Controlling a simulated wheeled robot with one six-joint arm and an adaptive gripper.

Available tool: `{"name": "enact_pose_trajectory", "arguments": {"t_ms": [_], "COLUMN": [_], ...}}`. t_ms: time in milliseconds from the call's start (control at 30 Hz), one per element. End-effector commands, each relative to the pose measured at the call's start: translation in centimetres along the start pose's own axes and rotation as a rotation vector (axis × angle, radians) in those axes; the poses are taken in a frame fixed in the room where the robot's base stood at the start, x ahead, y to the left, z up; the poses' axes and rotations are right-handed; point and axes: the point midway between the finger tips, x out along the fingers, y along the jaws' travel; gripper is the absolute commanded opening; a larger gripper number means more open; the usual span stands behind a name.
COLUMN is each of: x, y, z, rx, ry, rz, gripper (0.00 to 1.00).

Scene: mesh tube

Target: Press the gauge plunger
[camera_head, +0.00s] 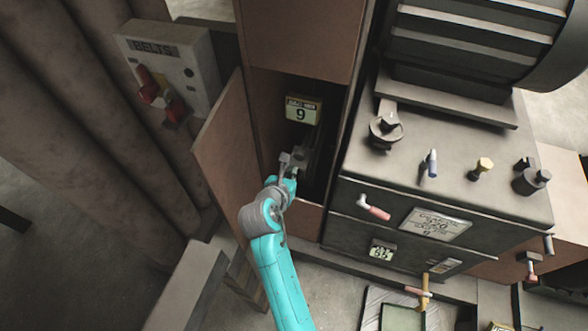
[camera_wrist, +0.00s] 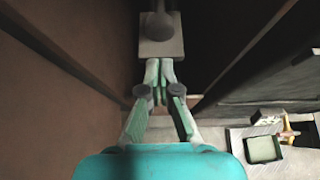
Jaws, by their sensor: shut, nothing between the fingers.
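My gripper (camera_head: 290,166) reaches into the open brown cabinet (camera_head: 262,100). It also shows in the wrist view (camera_wrist: 160,72), with its fingertips together and empty. Just beyond the tips in the wrist view is a grey square block (camera_wrist: 160,48) with a rounded grey post (camera_wrist: 160,22) on it, which looks like the gauge plunger part. The tips meet the block's near edge in the picture; I cannot tell whether they touch it. In the head view, my gripper largely covers this part. A plate marked 9 (camera_head: 303,111) is above and behind my gripper.
The cabinet door (camera_head: 228,150) stands open at left, close to my arm. A "BELTS" box (camera_head: 170,70) with red handles is beyond it. At right is a dark machine (camera_head: 450,190) with several knobs and levers. The cabinet walls leave narrow room at the sides.

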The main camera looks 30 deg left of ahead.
Motion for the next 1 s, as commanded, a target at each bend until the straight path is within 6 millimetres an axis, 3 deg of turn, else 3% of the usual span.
{"name": "enact_pose_trajectory", "arguments": {"t_ms": [300, 500, 1000], "x": [-5.1, -7.2, -7.7], "y": [0.1, 0.0, 0.0], "z": [-0.1, -0.2, -0.1], "rx": [-0.002, -0.002, -0.001], "ry": [0.000, 0.002, 0.002], "rz": [0.002, 0.001, 0.000], "gripper": [0.00, 0.00, 0.00]}}
